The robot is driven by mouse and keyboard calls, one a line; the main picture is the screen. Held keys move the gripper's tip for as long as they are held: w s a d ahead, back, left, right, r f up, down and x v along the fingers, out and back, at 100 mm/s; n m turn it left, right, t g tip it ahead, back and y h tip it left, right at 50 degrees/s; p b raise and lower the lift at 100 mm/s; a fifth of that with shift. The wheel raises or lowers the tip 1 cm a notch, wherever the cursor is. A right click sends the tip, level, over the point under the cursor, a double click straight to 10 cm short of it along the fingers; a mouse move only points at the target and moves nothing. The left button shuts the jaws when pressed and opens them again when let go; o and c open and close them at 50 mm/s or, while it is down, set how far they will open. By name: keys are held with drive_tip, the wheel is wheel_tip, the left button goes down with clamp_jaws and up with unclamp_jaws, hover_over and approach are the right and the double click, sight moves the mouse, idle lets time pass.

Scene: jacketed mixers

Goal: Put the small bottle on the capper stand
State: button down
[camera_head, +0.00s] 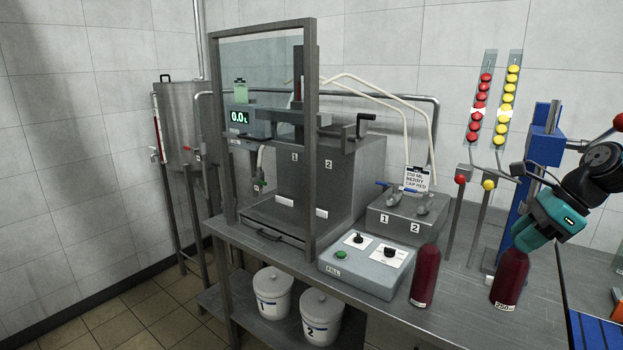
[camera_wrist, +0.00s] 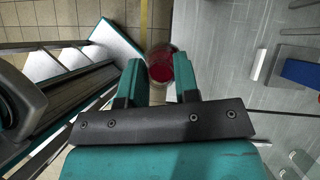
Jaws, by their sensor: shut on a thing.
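The small bottle (camera_head: 509,277), dark red with a white label reading 250, is upright in my gripper (camera_head: 527,243). The jaws are shut around its top, and the label at its foot is clear. In the wrist view my gripper (camera_wrist: 160,82) has the bottle's round red top (camera_wrist: 161,72) between its fingers. I cannot tell whether its base touches the bench. The capper appears to be the blue column (camera_head: 541,140) behind the gripper; its lower part and stand are largely hidden by my arm and the bottle.
A second red bottle (camera_head: 425,277) stands on the steel bench (camera_head: 455,318) left of the held one. The fill control box (camera_head: 368,264) and framed filling machine (camera_head: 318,170) are further left. Racks of red (camera_head: 483,108) and yellow caps (camera_head: 508,98) hang behind. Lidded buckets (camera_head: 272,293) sit below.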

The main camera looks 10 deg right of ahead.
drive_tip(key=w+a+f+n+g+y, duration=0.1)
drive_tip(key=w+a+f+n+g, duration=0.15)
drive_tip(key=a+f+n, duration=0.35)
drive_tip(key=w+a+f+n+g, duration=0.2)
drive_tip(key=a+f+n+g, duration=0.25)
drive_tip(key=f, duration=0.25)
drive_tip(key=s+a+f+n+g+h, duration=0.3)
drive_tip(key=a+f+n+h, duration=0.3)
drive_tip(key=a+f+n, duration=0.5)
wheel_tip(320, 180, down, 2)
drive_tip(key=n, duration=0.4)
drive_tip(key=shift+s+a+g, duration=0.25)
drive_tip(key=shift+s+g, duration=0.05)
